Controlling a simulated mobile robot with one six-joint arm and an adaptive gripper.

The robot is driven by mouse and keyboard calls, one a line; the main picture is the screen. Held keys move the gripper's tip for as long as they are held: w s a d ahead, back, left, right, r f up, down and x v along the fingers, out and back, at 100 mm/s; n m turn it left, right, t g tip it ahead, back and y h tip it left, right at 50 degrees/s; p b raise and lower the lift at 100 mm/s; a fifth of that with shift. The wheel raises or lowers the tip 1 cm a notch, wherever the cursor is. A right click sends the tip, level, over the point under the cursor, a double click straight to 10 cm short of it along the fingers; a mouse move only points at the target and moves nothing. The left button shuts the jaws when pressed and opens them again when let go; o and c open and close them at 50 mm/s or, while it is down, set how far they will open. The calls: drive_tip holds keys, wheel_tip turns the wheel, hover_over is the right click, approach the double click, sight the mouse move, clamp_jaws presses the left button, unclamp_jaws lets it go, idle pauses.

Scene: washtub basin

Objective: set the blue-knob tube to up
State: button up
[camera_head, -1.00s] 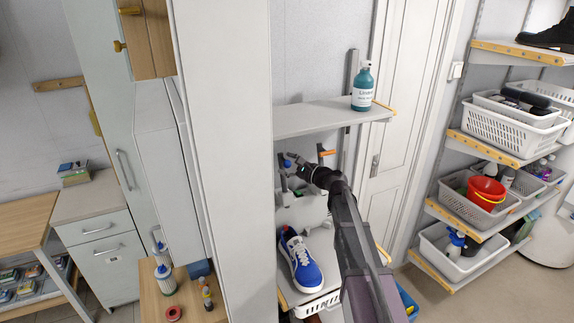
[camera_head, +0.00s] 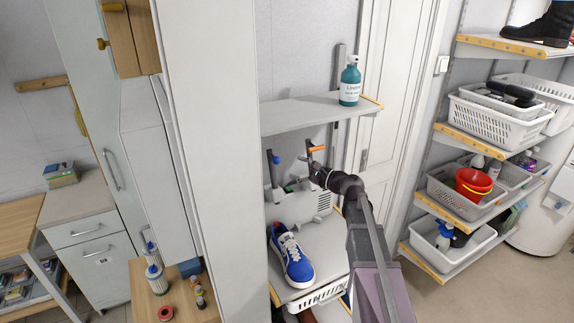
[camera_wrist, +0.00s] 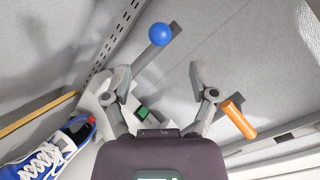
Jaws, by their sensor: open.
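The blue knob (camera_head: 276,160) sits on a dark grey tube (camera_head: 270,172) that looks roughly upright above a pale grey machine on the shelf. In the wrist view the blue knob (camera_wrist: 160,34) lies beyond my fingertips, and its tube (camera_wrist: 142,60) runs slantwise between and behind them. My gripper (camera_wrist: 160,72) is open and empty, with nothing touching its fingers that I can see. In the head view my gripper (camera_head: 311,170) is right of the blue knob, just below an orange knob (camera_head: 317,149) on a second tube. The orange knob (camera_wrist: 238,118) is right of my right finger in the wrist view.
The pale machine (camera_head: 315,205) stands behind a blue shoe (camera_head: 292,259) on the same shelf (camera_head: 322,242). A shelf board (camera_head: 310,113) with a teal bottle (camera_head: 350,82) is above. A tall white panel (camera_head: 212,170) stands left.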

drive_tip(key=shift+v, duration=1.65)
drive_tip(key=s+a+f+n+g+h+b, duration=0.4)
drive_tip(key=s+f+n+g, duration=0.3)
drive_tip(key=s+f+n, duration=0.6)
drive_tip(key=s+d+f+n+g+h+b, duration=0.1)
drive_tip(key=s+d+f+n+g+h, duration=0.1)
drive_tip(key=s+f+h, duration=0.3)
drive_tip(key=s+d+f+n+g+h+b, duration=0.1)
drive_tip(key=s+d+f+n+g+h, duration=0.1)
drive_tip(key=s+d+f+h, duration=0.3)
drive_tip(key=shift+s+f, duration=1)
